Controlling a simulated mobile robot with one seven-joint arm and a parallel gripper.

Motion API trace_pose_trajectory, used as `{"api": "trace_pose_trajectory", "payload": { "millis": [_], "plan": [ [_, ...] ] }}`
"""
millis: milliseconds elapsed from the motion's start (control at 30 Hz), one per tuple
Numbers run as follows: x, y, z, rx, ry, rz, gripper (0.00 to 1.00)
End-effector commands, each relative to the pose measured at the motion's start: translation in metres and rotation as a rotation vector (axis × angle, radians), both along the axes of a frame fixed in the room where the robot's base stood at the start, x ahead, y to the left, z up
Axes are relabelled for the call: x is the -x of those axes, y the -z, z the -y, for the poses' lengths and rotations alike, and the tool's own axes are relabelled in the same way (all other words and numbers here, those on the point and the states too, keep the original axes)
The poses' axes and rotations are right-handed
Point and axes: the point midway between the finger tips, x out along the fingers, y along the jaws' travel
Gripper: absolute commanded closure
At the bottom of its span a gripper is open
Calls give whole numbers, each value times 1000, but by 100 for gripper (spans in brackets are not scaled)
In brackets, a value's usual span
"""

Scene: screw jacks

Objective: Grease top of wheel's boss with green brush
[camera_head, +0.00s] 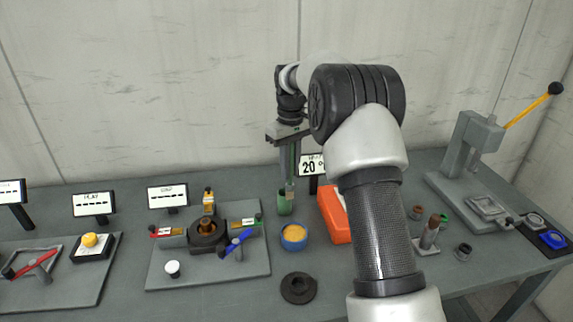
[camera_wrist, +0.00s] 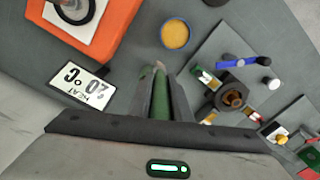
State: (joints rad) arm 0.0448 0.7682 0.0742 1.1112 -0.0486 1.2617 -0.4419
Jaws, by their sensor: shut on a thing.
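My gripper (camera_head: 290,180) is shut on the green brush (camera_wrist: 164,92), which points down with its pale bristle tip below the fingers. A dark round wheel (camera_head: 299,297) with a raised middle boss lies flat on the bench in front of the pot, apart from my gripper.
Left is a grey board (camera_head: 190,279) with a black ring fixture and several coloured-handled parts. An orange tray (camera_head: 333,222) is right of the pot, partly behind my arm. A press with a yellow lever (camera_head: 474,145) stands far right. A sign reading 20 (camera_wrist: 81,88) is close by.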

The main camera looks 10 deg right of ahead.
Motion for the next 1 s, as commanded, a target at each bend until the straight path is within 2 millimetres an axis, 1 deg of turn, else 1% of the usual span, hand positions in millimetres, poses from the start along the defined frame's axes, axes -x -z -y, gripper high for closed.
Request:
{"api": "trace_pose_trajectory", "payload": {
  "millis": [33,100,200,300,400,567,1000],
  "plan": [
    [15,2,0,1,-1,0,100],
    [32,3,-1,1,-2,0,100],
    [52,5,-1,3,-3,0,100],
    [65,7,-1,5,-4,-1,100],
    [71,9,-1,6,-4,0,100],
    [71,16,-1,5,-4,-2,100],
    [71,60,-2,5,-5,-2,100]
  ]
}}
